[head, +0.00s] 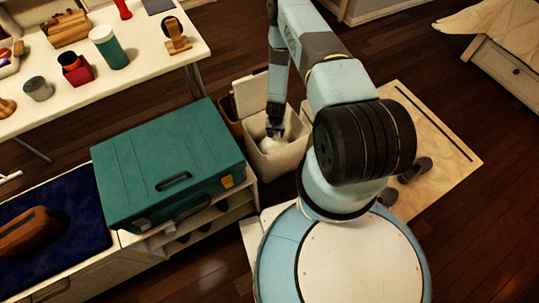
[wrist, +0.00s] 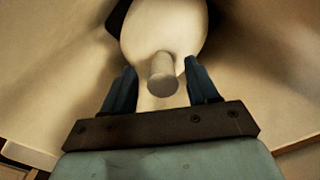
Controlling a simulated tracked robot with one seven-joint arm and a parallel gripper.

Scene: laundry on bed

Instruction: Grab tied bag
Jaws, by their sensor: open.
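The tied bag (head: 270,145) is a pale, rounded bundle inside an open cream bin (head: 279,162). In the wrist view the bag (wrist: 165,32) shows a short, stubby knot (wrist: 162,75) pointing toward the camera. My gripper (head: 275,128) reaches down into the bin from above. In the wrist view my gripper (wrist: 160,82) is open, with one blue finger on each side of the knot and a gap on both sides. The bag's lower part is hidden in the bin.
The bin's walls (wrist: 260,60) rise close on both sides of the fingers. A brown bin (head: 229,115) stands just left. A teal case (head: 165,165) sits on a low shelf unit to the left. A beige mat (head: 440,140) with dark shoes lies to the right.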

